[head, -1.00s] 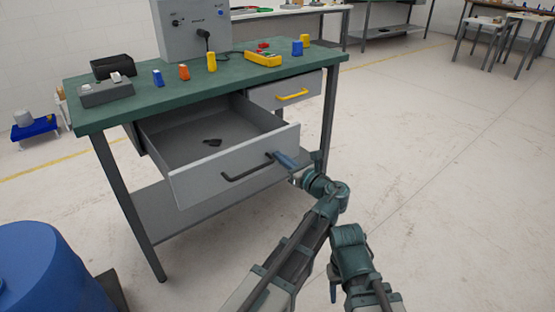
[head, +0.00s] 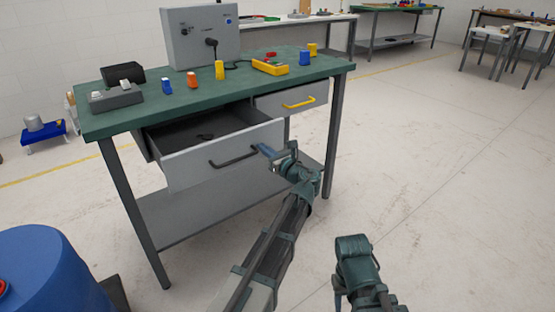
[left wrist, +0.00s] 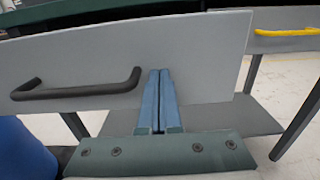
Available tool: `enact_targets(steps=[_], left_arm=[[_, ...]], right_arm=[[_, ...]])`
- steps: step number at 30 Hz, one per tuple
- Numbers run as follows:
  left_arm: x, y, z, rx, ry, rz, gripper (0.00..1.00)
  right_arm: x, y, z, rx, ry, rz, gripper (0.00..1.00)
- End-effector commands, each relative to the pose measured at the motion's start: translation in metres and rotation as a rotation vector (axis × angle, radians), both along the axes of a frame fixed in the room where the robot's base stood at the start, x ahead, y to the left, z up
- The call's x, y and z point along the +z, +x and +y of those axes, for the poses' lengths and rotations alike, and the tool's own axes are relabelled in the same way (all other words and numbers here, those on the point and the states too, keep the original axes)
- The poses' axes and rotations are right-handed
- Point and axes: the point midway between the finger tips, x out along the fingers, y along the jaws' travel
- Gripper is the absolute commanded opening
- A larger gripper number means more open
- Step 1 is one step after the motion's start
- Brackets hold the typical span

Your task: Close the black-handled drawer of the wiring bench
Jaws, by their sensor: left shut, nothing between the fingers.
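The black-handled drawer (head: 190,163) of the green-topped wiring bench (head: 120,112) stands part way out, with a small dark item (head: 205,136) inside. Its black handle (head: 233,158) is on the grey front. My left gripper (head: 266,150) is shut and empty, with its blue fingertips at the drawer front just right of the handle. In the left wrist view the blue fingers (left wrist: 158,100) are together against or very close to the front, beside the right end of the handle (left wrist: 75,90). My right arm is at the lower right; its gripper jaws are not clear.
A second drawer with a yellow handle (head: 298,103) is to the right and looks shut. Coloured parts and a grey box (head: 200,38) stand on the bench top. A blue barrel (head: 45,270) is at the lower left. The floor at right is clear.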

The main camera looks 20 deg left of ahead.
Motion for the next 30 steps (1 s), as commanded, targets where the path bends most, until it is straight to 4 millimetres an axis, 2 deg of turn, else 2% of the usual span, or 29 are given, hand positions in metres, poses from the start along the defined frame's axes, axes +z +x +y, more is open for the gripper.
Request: enact_targets(steps=[1,3,15,24,30], left_arm=[[0.0,0.013,0.014,0.005,0.0,0.0,0.0],[0.0,0.025,0.03,0.005,0.0,0.0,0.0],[0.0,0.09,0.112,0.003,0.0,0.0,0.0],[0.0,0.119,0.151,0.001,0.0,0.0,0.0],[0.0,0.128,0.162,0.0,0.0,0.0,0.0]], right_arm=[[0.0,0.0,0.0,0.0,0.0,0.0,0.5],[0.0,0.0,0.0,0.0,0.0,0.0,0.5],[0.0,0.0,0.0,0.0,0.0,0.0,0.5],[0.0,0.0,0.0,0.0,0.0,0.0,0.5],[0.0,0.0,0.0,0.0,0.0,0.0,0.5]])
